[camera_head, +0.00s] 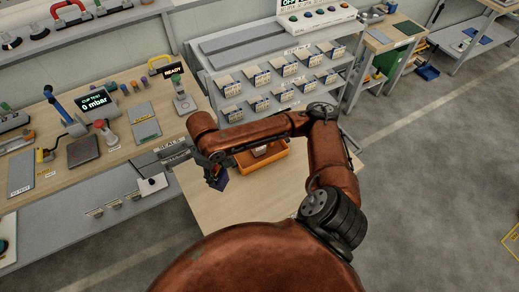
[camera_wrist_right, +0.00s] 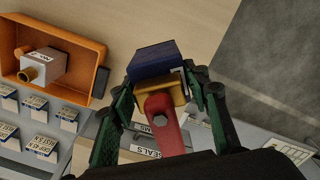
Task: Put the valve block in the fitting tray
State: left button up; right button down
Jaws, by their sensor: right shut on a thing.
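My right gripper (camera_head: 211,169) is shut on the valve block (camera_head: 218,181), a dark blue block with a brass-coloured part and a red lever. In the right wrist view the valve block (camera_wrist_right: 152,60) sits between the green fingers of the gripper (camera_wrist_right: 165,88). It is held apart from the orange fitting tray (camera_head: 262,170). In the wrist view the tray (camera_wrist_right: 78,42) is at upper left and holds a pale grey block with a brass port (camera_wrist_right: 55,68). In the head view my arm partly hides the tray. My left gripper is out of view.
The tray stands on a wooden table (camera_head: 215,210) with bare wood around it. A grey shelf rack (camera_head: 225,75) with several labelled bins stands behind. A workbench (camera_head: 40,120) at left carries a lever, gauges and a phone-like "READY" device (camera_head: 183,100).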

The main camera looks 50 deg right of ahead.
pick_arm(q)
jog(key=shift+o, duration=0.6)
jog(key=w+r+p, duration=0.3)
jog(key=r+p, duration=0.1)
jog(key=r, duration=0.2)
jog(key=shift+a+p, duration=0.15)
jog(key=shift+p, duration=0.2)
pick_arm(e)
jog(key=s+d+f+n+p, duration=0.1)
jog(key=s+d+n+p, duration=0.1)
jog(key=d+n, duration=0.4)
jog(key=s+d+f+n+p, duration=0.15)
jog(key=d+n, duration=0.25)
jog(key=d, duration=0.5)
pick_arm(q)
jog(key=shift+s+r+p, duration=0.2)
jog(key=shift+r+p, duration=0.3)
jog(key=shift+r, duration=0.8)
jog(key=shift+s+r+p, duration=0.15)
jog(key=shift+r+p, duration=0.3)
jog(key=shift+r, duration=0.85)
pick_arm(e)
jog(key=shift+w+d+f, duration=0.85)
jog(key=shift+w+f, duration=1.2)
jog(key=shift+w+d+f, duration=0.8)
jog(key=shift+w+f, duration=1.2)
jog(key=shift+f, duration=0.1)
jog(key=shift+w+d+f, duration=0.85)
jog(key=shift+w+f, duration=1.2)
